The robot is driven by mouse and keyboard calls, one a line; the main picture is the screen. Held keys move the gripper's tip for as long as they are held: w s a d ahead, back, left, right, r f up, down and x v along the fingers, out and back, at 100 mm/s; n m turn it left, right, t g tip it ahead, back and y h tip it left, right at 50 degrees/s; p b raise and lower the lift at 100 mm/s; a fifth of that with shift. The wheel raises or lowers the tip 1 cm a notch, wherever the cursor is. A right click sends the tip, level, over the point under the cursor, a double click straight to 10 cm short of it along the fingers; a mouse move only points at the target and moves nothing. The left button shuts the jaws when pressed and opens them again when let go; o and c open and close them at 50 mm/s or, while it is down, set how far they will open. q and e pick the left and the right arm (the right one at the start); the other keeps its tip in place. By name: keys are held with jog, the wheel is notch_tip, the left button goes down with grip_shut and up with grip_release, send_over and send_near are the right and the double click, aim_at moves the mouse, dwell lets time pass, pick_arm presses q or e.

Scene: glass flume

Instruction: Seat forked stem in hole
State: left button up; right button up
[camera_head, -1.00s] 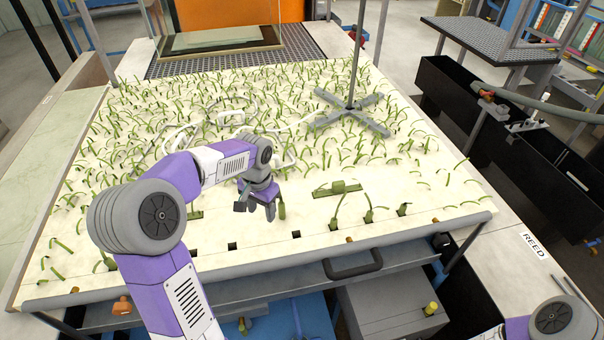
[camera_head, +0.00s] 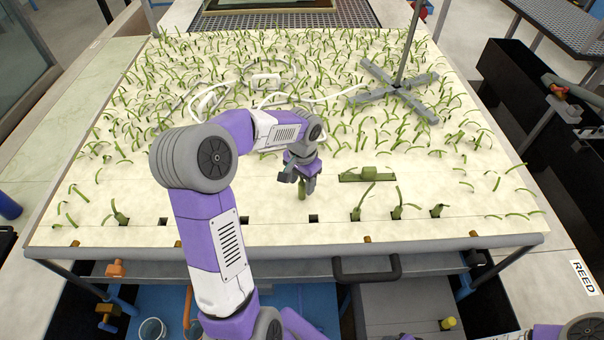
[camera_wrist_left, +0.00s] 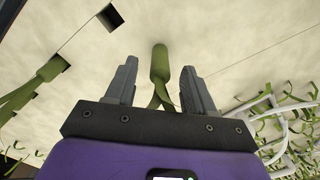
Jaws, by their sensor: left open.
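My left gripper (camera_head: 300,184) is open above the front part of the cream board (camera_head: 270,237). A green forked stem (camera_head: 301,190) shows just below its fingertips. In the left wrist view, the stem's thick round end (camera_wrist_left: 160,62) points away from the palm and its forked strips lie between the fingers, with a gap on both sides. I cannot tell whether it touches the board. An empty square hole (camera_head: 313,218) is in the front row, nearer the board's edge than the stem. The right gripper is out of view.
Seated stems stand in holes to the right (camera_head: 397,212) and left (camera_head: 119,217). A flat dark green strip with a green block (camera_head: 368,173) lies right of the gripper. Behind are many stems, white tubing (camera_head: 310,99) and a grey cross-foot stand (camera_head: 396,90).

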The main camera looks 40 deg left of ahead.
aim_at(302, 183)
pick_arm(q)
jog(key=shift+f, duration=1.8)
grip_shut()
